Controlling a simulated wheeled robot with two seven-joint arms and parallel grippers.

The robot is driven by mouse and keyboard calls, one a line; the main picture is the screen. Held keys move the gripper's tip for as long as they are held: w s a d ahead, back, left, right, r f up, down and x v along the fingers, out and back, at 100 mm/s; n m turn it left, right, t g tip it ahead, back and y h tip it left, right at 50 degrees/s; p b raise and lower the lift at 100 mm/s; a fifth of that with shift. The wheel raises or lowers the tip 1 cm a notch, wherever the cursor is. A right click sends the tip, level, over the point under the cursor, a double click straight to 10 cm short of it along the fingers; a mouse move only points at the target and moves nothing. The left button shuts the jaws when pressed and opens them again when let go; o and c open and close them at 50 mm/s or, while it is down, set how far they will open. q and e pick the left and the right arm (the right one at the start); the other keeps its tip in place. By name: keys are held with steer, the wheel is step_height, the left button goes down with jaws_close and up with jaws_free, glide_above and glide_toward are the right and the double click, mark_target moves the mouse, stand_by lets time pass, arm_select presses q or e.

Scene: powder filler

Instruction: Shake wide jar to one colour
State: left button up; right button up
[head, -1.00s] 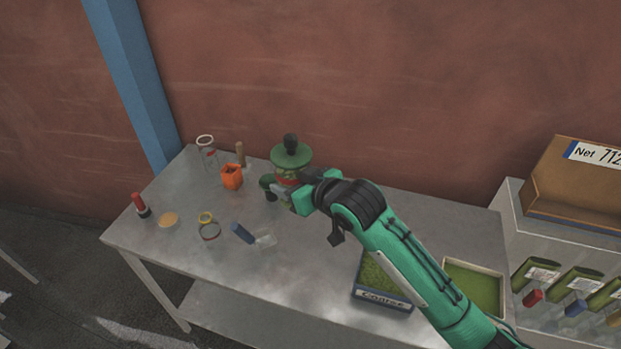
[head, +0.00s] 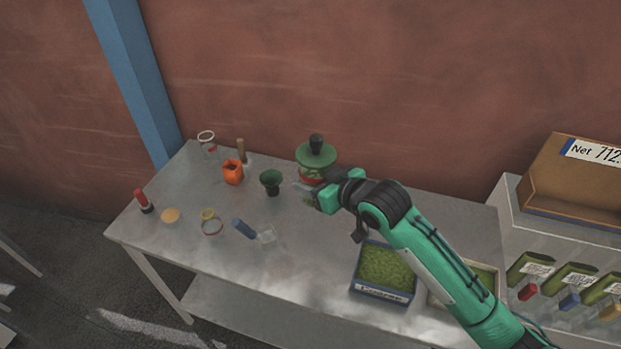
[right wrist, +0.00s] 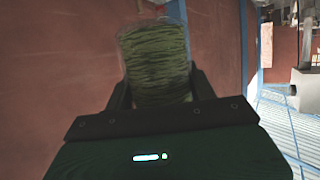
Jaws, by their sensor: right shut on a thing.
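The wide jar (head: 317,158) has a green lid with a dark knob and a red band below it. In the head view it is upright by the far side of the table. My right gripper (head: 318,193) is shut on the jar; its fingers hide part of the jar's lower body. In the right wrist view the jar (right wrist: 156,65) stands between the fingers, filled with streaks of darker and lighter green, not one even colour. Whether its base touches the table is hidden. My left gripper is not in view.
A dark green funnel-like cup (head: 270,181) stands just left of the jar. An orange container (head: 233,172), a clear jar (head: 208,145) and small items lie further left. A tray of green granules (head: 385,270) sits at the front right. A wall closes the back.

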steer(key=a, duration=0.6)
steer(key=d, duration=0.9)
steer(key=shift+d, duration=0.2)
steer(key=shift+a, duration=2.3)
steer(key=shift+d, duration=0.1)
steer(key=a, duration=0.5)
steer(key=shift+d, duration=2.4)
